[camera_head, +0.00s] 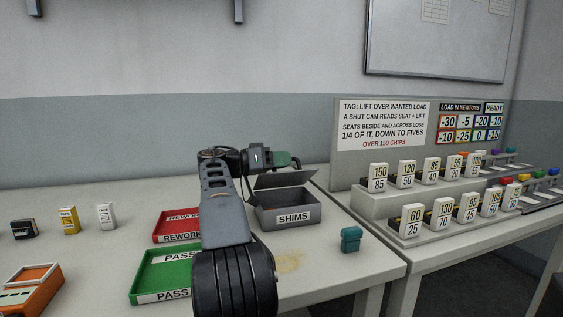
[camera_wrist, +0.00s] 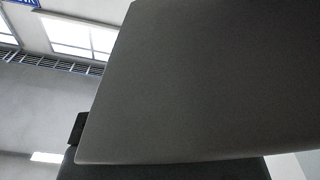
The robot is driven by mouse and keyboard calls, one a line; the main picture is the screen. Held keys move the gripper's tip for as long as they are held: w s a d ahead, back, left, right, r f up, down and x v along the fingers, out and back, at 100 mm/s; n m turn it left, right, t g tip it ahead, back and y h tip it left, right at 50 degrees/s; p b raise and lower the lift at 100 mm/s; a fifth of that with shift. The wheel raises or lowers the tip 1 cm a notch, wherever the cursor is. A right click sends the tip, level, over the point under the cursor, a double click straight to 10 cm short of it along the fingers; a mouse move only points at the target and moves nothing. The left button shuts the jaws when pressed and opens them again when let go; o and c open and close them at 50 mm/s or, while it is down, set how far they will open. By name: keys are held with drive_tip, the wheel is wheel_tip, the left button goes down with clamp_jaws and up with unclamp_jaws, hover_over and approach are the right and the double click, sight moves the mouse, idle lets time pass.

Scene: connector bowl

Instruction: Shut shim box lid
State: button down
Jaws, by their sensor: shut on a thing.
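The shim box (camera_head: 290,215) is a grey open-topped box labelled SHIMS, near the right edge of the table. Its lid (camera_head: 286,180) is open, tilted up at the back. My gripper (camera_head: 290,161) is at the lid's upper edge, reaching from the left, and is shut on the lid. The exact contact is too small to make out in the head view. In the wrist view a large dark grey panel, which looks like the lid (camera_wrist: 195,80), fills most of the picture. My fingertips cannot be made out there.
A red REWORK tray (camera_head: 165,226) and a green PASS tray (camera_head: 150,275) stand left of my arm. A teal block (camera_head: 351,239) sits right of the box. A rack of numbered tags (camera_head: 370,208) stands on the table to the right. Small blocks lie far left.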

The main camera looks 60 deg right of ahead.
drive_tip(key=c, duration=1.2)
unclamp_jaws()
drive_tip(key=shift+w, duration=0.1)
drive_tip(key=shift+o, duration=0.2)
drive_tip(key=p+v, duration=0.3)
drive_tip(key=v, duration=1)
drive_tip(key=shift+w+a, duration=0.25)
drive_tip(key=shift+w, duration=0.05)
drive_tip(key=shift+p, duration=0.3)
